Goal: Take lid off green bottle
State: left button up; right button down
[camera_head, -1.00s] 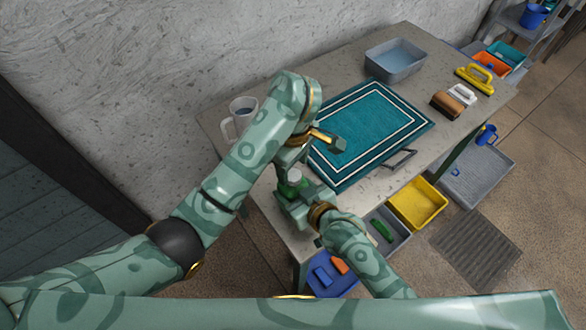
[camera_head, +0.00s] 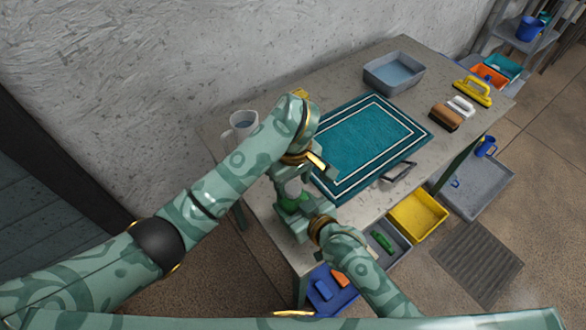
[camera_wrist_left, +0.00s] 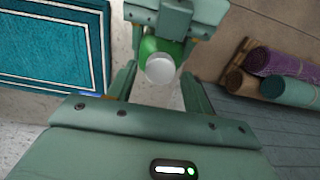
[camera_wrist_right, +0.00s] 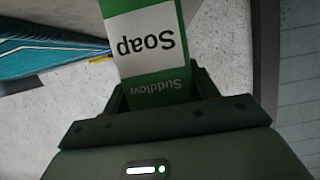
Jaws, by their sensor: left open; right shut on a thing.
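The green bottle (camera_head: 288,204) stands roughly upright over the near left corner of the table, gripped by my right gripper (camera_head: 303,218). In the right wrist view the bottle (camera_wrist_right: 155,50) shows a white label reading "Soap" between the fingers. Its white lid (camera_wrist_left: 160,69) is on the bottle and shows from above in the left wrist view. My left gripper (camera_head: 291,177) is open above the bottle. In the left wrist view its two fingers lie on either side of the lid, with gaps visible. Contact cannot be seen. My left arm hides part of the bottle in the head view.
A teal rug (camera_head: 368,145) covers the table's middle. A white mug (camera_head: 243,124) stands at the back left, a grey basin (camera_head: 394,72) at the back. Brushes (camera_head: 445,116) lie at the right. Yellow (camera_head: 417,214) and blue bins (camera_head: 330,290) sit below the front edge.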

pick_arm(q)
jog(key=shift+f, duration=0.65)
jog(key=c, duration=1)
jog(key=n, duration=0.3)
jog(key=shift+d+n, duration=0.1)
jog(key=shift+n, duration=0.2)
jog(key=n, duration=0.3)
jog(key=o, duration=1.1)
jog(key=shift+c, duration=0.2)
